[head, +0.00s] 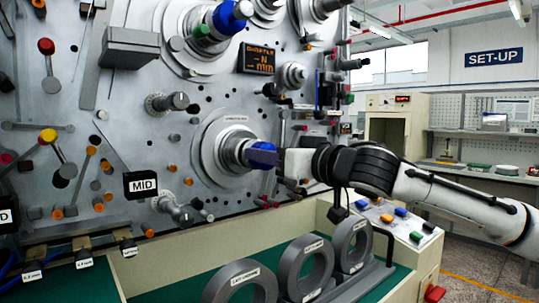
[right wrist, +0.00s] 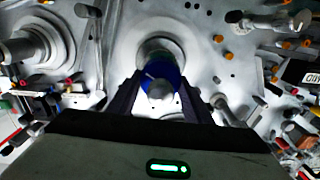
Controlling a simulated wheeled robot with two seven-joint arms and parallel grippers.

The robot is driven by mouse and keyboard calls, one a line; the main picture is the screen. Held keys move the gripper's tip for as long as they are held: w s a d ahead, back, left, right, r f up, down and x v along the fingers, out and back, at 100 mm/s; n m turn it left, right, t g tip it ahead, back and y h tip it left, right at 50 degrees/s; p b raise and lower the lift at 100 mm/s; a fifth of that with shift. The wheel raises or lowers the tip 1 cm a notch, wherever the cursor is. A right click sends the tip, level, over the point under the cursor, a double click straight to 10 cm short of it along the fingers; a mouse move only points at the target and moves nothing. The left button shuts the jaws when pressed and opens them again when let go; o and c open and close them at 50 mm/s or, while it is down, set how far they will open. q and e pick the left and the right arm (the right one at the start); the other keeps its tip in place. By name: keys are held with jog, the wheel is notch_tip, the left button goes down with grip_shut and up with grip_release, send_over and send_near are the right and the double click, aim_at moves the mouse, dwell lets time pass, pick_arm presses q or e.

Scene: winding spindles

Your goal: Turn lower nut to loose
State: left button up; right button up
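The lower nut (head: 262,155) is blue and sits on the lower spindle, in front of a round grey flange (head: 222,146) on the machine panel. My right gripper (head: 279,161) reaches it from the right in the head view. In the right wrist view the lower nut (right wrist: 168,73) lies between the two dark fingers of my right gripper (right wrist: 161,85), with a finger against each side and the grey spindle end (right wrist: 159,91) showing between them. The fingers look closed on the nut. My left gripper is not in view.
An upper spindle with a blue nut (head: 229,18) is above. A black MID block (head: 141,184) and several coloured pegs stick out of the panel at left. Grey rings (head: 305,267) stand in the green-lined tray below. A button panel (head: 396,222) is at lower right.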

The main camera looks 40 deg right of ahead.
jog(key=c, duration=0.4)
